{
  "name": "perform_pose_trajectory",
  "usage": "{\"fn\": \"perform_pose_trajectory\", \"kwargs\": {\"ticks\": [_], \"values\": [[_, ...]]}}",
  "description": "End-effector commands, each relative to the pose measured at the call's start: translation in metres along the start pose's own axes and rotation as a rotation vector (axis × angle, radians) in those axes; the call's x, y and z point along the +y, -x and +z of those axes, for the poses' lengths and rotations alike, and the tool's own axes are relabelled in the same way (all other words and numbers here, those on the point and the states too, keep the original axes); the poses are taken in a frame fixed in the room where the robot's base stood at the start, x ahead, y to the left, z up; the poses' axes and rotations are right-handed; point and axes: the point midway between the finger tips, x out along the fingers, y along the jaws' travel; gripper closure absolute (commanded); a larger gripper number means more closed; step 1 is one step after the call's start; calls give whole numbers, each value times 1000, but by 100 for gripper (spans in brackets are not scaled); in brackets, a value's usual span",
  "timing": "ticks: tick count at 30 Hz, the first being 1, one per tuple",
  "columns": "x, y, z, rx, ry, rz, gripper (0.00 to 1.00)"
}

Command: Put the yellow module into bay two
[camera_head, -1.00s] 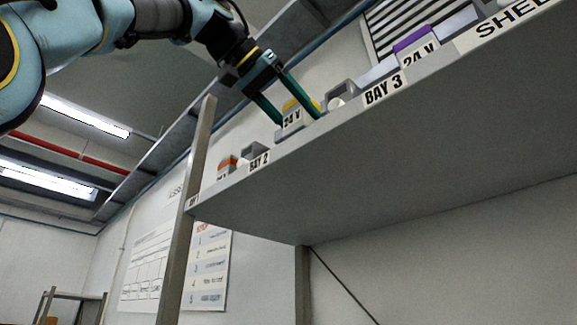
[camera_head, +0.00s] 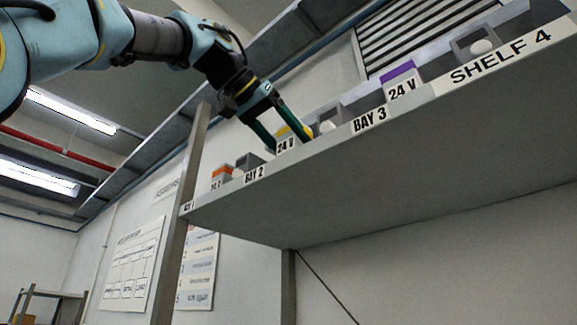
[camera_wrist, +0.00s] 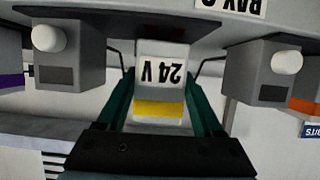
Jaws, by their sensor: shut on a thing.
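The yellow module (camera_head: 286,145) is a white block with a yellow band and a "24 V" label. It is upright above the shelf, between the BAY 2 label (camera_head: 254,174) and the BAY 3 label (camera_head: 369,120), nearer BAY 2. My gripper (camera_head: 290,143) is shut on it, with one green finger on each side. The wrist view shows the module (camera_wrist: 160,85) upside down between the fingers, with a grey block standing apart on either side. The shelf edge hides the module's foot in the head view, so I cannot tell whether it touches the shelf.
Grey blocks with white knobs flank the module: one on the left (camera_head: 248,161), one on the right (camera_head: 326,114). An orange-topped module (camera_head: 222,174) stands further left, a purple-topped one (camera_head: 400,80) further right. The shelf (camera_head: 330,185) has a front lip with labels.

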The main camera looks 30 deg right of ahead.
Motion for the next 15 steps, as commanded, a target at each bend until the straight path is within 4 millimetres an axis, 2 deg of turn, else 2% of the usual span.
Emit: {"fn": "perform_pose_trajectory", "kwargs": {"ticks": [15], "values": [[0,-3,8,2,0,0,100]]}}
